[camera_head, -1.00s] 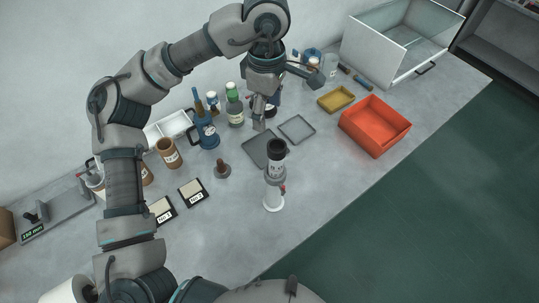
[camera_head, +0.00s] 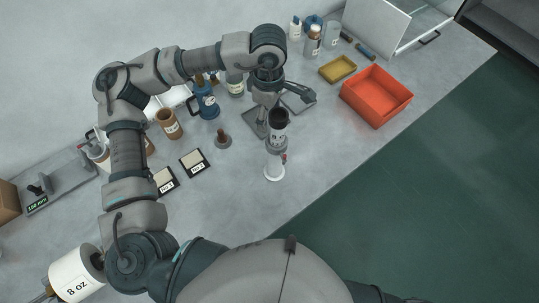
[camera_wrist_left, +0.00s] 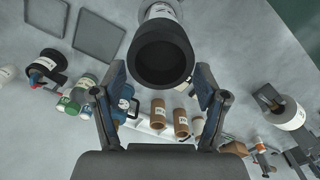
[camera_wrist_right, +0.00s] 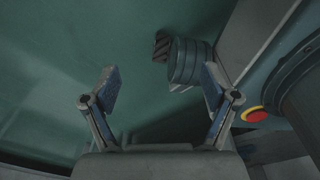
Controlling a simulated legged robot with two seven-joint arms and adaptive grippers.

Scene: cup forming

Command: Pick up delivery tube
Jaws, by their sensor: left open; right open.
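The delivery tube (camera_head: 278,128) is a grey and white cylinder with a dark open top and a label. It stands upright on a stand with a round white base (camera_head: 274,173) near the front edge of the bench. In the left wrist view the tube's dark mouth (camera_wrist_left: 161,57) faces the camera, just ahead of and between the fingers. My left gripper (camera_wrist_left: 160,84) is open and empty. My right gripper (camera_wrist_right: 158,82) is open and empty over the green floor.
An orange bin (camera_head: 376,97) and a yellow tray (camera_head: 338,69) lie to the right. Flat grey trays sit behind the tube. Bench right of the tube is clear.

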